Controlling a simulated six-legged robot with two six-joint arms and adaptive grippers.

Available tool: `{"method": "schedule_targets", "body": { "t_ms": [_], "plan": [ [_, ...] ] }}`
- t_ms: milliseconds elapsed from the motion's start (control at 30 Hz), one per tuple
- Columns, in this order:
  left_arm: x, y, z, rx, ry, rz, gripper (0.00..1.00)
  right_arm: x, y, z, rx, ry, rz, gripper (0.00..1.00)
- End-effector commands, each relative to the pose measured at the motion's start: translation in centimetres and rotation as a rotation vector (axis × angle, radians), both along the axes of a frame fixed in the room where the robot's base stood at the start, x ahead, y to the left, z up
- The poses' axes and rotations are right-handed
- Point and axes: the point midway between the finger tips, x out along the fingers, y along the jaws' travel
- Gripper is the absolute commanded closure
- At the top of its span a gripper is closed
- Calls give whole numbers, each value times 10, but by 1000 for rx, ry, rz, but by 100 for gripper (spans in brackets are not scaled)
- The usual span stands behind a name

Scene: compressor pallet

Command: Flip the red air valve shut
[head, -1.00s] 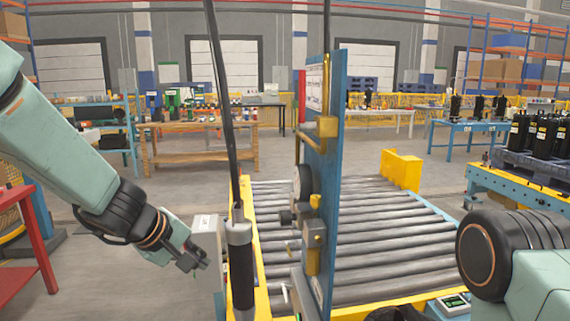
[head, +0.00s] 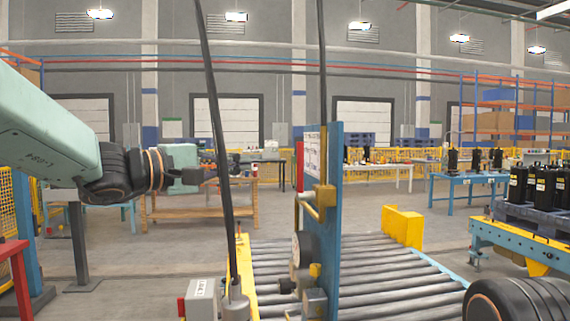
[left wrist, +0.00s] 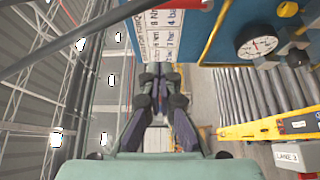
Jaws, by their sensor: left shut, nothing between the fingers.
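The red air valve shows as an upright red lever (head: 299,166) at the left edge of the blue panel (head: 334,220), beside the brass pipe. In the left wrist view a red bar (left wrist: 122,13) crosses the top, near the panel's placard; it looks like the same lever. My left gripper (head: 236,166) is level with the lever, to its left and apart from it in the picture. In the left wrist view its fingers (left wrist: 157,78) are together and hold nothing. How far the fingertips are from the lever in depth is unclear. My right gripper is not in view.
A black pole or hose (head: 214,120) rises between my left gripper and the panel. A round gauge (left wrist: 256,42) and yellow pipe (left wrist: 216,32) sit on the panel. The roller conveyor (head: 385,265) lies behind it. A grey box (head: 202,298) stands low at left.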

Motion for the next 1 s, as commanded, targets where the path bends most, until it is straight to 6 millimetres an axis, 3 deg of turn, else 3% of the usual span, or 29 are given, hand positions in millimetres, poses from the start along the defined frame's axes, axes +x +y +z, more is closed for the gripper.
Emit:
{"method": "schedule_targets", "body": {
  "t_ms": [267,833,1000],
  "plan": [
    [10,-11,-1,6,3,-1,100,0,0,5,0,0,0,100],
    [67,-76,-1,3,4,-2,100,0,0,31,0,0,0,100],
    [53,-81,0,2,4,-1,100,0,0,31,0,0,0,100]
  ]
}}
